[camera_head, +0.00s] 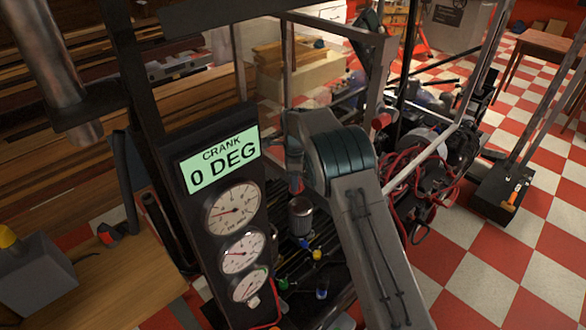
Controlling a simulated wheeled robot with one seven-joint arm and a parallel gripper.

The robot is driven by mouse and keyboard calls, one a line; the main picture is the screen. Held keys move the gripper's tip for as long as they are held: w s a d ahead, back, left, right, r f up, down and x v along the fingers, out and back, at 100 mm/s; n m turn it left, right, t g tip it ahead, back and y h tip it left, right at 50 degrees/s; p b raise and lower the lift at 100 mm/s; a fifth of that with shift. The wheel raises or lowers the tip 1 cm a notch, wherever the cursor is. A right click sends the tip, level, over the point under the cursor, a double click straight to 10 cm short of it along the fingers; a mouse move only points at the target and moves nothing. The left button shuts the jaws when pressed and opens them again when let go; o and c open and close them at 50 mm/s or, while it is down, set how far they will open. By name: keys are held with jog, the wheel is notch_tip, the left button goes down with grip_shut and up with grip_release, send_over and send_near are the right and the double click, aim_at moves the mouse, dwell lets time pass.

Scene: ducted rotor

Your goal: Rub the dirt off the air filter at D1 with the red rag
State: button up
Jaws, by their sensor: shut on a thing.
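My arm rises from the lower right and bends at a large ribbed joint. Beyond it, my small gripper (296,184) seems to point down over the machine. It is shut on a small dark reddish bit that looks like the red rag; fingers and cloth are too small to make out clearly. A silver can-shaped part (300,216) stands just below it, and I cannot tell whether they touch. I cannot pick out the air filter, its dirt or a D1 label with certainty. My arm hides part of the machine.
A dark panel with a green "CRANK 0 DEG" display (219,160) and three round gauges (233,209) stands left of my arm. Dark frame posts surround the machine. A wooden bench (112,285) is at lower left. Checkered floor (500,280) is open at right.

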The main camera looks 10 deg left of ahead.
jog(key=shift+r+p, duration=0.55)
jog(key=shift+r, duration=0.6)
